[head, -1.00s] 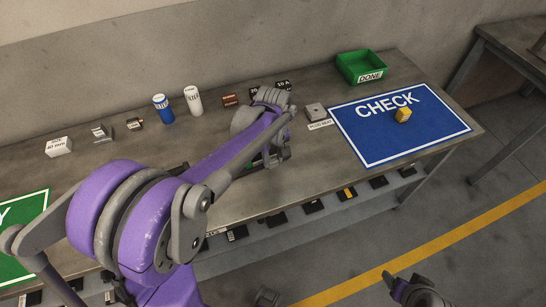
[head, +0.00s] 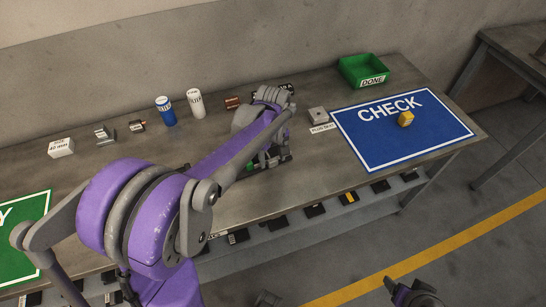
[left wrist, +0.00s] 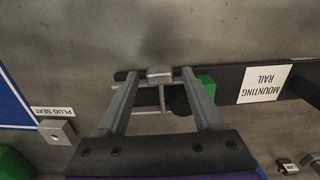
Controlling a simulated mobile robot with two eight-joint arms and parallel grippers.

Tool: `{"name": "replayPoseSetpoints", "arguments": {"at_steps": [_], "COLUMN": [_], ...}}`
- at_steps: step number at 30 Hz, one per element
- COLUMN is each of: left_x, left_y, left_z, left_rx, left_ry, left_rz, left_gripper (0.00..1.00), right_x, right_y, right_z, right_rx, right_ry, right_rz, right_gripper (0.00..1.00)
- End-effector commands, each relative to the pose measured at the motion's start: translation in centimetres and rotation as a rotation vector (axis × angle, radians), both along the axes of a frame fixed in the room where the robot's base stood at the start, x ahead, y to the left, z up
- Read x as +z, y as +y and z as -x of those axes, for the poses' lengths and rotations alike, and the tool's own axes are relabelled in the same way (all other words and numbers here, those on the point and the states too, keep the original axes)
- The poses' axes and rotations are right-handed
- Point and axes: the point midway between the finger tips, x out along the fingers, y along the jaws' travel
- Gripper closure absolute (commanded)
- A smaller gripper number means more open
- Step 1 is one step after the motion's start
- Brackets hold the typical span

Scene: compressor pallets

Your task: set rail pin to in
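The dark mounting rail (left wrist: 229,78) runs across the left wrist view, with a white label reading MOUNTING RAIL (left wrist: 263,84). A small grey block (left wrist: 160,75), perhaps the rail pin, sits at the rail between the fingertips of my left gripper (left wrist: 158,76). The fingers are apart, with gaps beside the block. A green part (left wrist: 207,86) on the rail is partly hidden behind one finger. In the head view my left gripper (head: 268,160) is low over the bench, and my arm hides most of the rail. My right gripper (head: 416,293) is at the bottom edge, away from the bench.
A blue CHECK mat (head: 390,145) bears a yellow block (head: 406,119). A green DONE bin (head: 363,69) stands behind it. A PLUG SEAT block (head: 317,115), a blue can (head: 165,111) and a white can (head: 196,103) stand along the bench. Dark parts lie on a lower shelf.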

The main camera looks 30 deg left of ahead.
Motion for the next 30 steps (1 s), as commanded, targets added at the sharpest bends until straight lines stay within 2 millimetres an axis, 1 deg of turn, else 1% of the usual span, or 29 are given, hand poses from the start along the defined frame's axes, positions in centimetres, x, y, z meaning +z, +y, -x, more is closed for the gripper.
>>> {"name": "replayPoseSetpoints", "arguments": {"at_steps": [8,11,14,21,24,27,30], "left_x": [0.0,0.5,1.7,6.6,8.4,9.7,10.5], "left_y": [0.0,0.0,0.0,0.0,0.0,0.0,0.0], "left_z": [0.0,0.0,0.0,0.0,0.0,0.0,0.0], "left_rx": [0.0,0.001,0.001,0.001,0.001,0.001,0.001], "left_ry": [0.0,0.0,0.0,0.0,0.0,0.0,0.0], "left_rz": [0.0,0.0,0.0,0.0,0.0,0.0,0.0], "left_gripper": [0.28,0.28,0.28,0.28,0.28,0.28,0.28], "right_x": [0.0,0.1,0.2,0.7,0.8,0.9,1.0], "right_y": [0.0,0.0,0.0,0.0,0.0,0.0,0.0], "right_z": [0.0,0.0,0.0,-0.1,-0.2,-0.2,-0.2], "right_rx": [0.0,0.0,0.0,0.0,0.0,0.0,0.0], "right_ry": [0.0,0.0,-0.001,-0.003,-0.004,-0.004,-0.004], "right_rz": [0.0,0.0,0.0,0.0,0.0,0.0,0.0], "right_gripper": [0.28,0.28,0.28,0.28,0.28,0.28,0.28]}}
